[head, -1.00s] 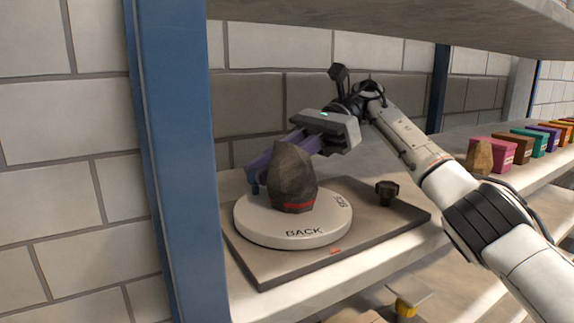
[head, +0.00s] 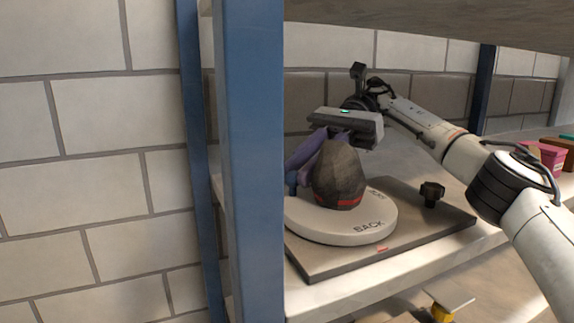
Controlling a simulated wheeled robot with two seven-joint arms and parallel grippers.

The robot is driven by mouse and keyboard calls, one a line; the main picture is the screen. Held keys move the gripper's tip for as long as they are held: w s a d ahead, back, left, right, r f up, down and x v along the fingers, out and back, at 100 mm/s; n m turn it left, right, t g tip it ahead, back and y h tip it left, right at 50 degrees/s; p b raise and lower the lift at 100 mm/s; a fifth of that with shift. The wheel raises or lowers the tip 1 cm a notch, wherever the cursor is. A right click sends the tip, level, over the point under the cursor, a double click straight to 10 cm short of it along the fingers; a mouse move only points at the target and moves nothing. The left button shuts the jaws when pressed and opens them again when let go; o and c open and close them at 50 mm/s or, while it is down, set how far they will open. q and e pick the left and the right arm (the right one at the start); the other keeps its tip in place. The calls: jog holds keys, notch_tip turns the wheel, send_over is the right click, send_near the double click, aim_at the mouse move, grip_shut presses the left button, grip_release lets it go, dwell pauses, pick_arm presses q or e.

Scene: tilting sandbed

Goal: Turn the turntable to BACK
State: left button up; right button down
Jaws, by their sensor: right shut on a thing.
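The round white turntable (head: 310,228) sits on a flat grey-brown base plate (head: 440,222) on the shelf; the blue post hides its left edge. Its BACK label (head: 370,226) is at the front right of the disc, slightly left of a small red mark (head: 382,249) on the base's front edge. A second label is further right and back on the disc. A dark faceted stone (head: 340,175) with a red band stands upright on the disc. My right gripper (head: 300,165) is behind the stone, shut at the disc's far left side; its fingertips and what they hold are mostly hidden.
A blue shelf post (head: 250,160) stands close in front at the left. An upper shelf (head: 430,18) hangs above. A black knob (head: 432,193) rises from the base plate's right side. Coloured boxes (head: 545,156) stand at the far right.

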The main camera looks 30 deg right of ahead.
dwell(0.3)
jog(key=c, duration=1.9)
grip_release()
jog(key=shift+a, duration=0.1)
